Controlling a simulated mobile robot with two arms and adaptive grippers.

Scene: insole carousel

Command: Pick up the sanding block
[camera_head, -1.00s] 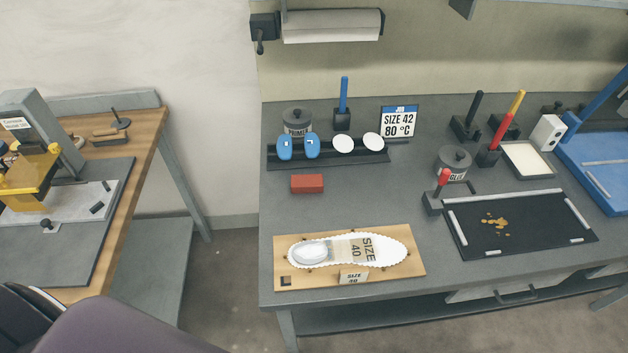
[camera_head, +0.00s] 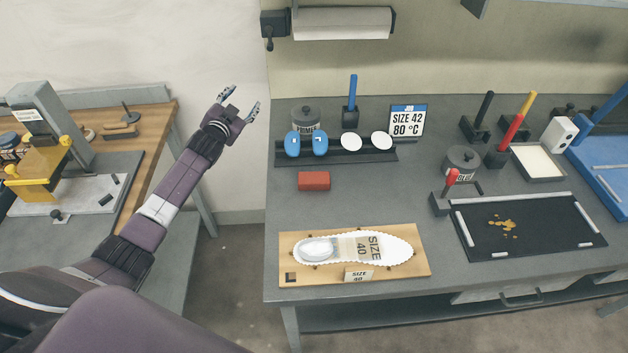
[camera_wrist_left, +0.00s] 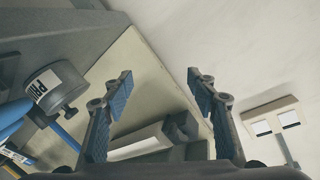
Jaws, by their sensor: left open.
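The likely sanding block is a small red-brown block (camera_head: 314,181) lying on the left part of the grey bench, in front of the black rack in the head view. My left gripper (camera_head: 240,98) is open and empty, raised left of the grey bench, with its fingers pointing up and away from the block. In the left wrist view its two blue-padded fingers (camera_wrist_left: 162,88) are spread wide with nothing between them. The block does not show in the left wrist view. My right gripper is in neither view.
Behind the block stand a rack (camera_head: 350,156) with blue and white pads, a primer pot (camera_head: 305,120) and a size sign (camera_head: 407,120). In front lies a wooden board (camera_head: 420,268) with an insole (camera_head: 390,247). Bare bench surrounds the block. A wooden table (camera_head: 150,130) stands at left.

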